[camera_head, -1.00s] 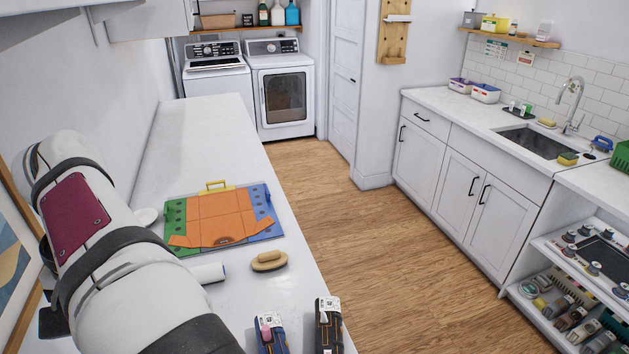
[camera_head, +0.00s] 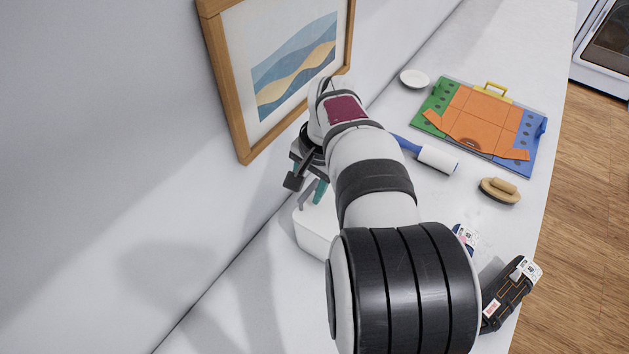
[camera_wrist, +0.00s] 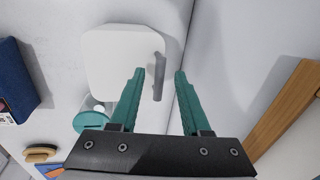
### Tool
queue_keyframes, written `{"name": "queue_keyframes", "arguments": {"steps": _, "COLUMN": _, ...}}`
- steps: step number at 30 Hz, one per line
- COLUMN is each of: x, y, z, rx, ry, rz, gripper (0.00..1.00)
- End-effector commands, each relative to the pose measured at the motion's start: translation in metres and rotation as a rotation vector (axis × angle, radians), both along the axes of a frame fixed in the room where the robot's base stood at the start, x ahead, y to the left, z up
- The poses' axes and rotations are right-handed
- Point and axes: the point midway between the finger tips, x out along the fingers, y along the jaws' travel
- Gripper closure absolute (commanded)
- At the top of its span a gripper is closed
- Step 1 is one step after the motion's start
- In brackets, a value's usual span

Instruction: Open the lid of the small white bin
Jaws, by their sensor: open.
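The small white bin (camera_head: 313,238) stands on the counter against the wall, partly hidden behind my arm in the head view. In the wrist view I look down on its flat white lid (camera_wrist: 120,55), which appears shut. A grey bar-shaped handle (camera_wrist: 158,78) stands at the lid's edge on the wall side. My gripper (camera_wrist: 160,74) is open with teal fingers, one on each side of the handle in the picture. I cannot tell whether they touch it or how far above it they are. The gripper also shows over the bin in the head view (camera_head: 314,190).
A framed picture (camera_head: 285,75) is on the wall close to my wrist. A lint roller (camera_head: 430,155), a brush (camera_head: 499,190), a white dish (camera_head: 414,77) and a folding board (camera_head: 485,125) lie on the counter. A teal-topped jar (camera_wrist: 92,119) is beside the bin.

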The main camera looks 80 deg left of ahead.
Motion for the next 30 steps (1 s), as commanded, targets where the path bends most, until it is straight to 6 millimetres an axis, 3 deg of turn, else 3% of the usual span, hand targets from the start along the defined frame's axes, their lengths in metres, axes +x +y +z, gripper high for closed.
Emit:
{"name": "queue_keyframes", "arguments": {"steps": 9, "x": -0.0008, "y": 0.0007, "z": -0.0053, "rx": 0.001, "ry": 0.001, "rz": -0.001, "gripper": 0.53}}
{"name": "queue_keyframes", "arguments": {"steps": 17, "x": -0.0006, "y": 0.0006, "z": -0.0050, "rx": 0.000, "ry": 0.000, "rz": 0.000, "gripper": 0.98}}
{"name": "queue_keyframes", "arguments": {"steps": 18, "x": -0.0006, "y": 0.0006, "z": -0.0050, "rx": 0.001, "ry": 0.001, "rz": 0.000, "gripper": 1.00}}
{"name": "queue_keyframes", "arguments": {"steps": 30, "x": -0.0006, "y": 0.0007, "z": -0.0048, "rx": 0.001, "ry": 0.001, "rz": 0.000, "gripper": 1.00}}
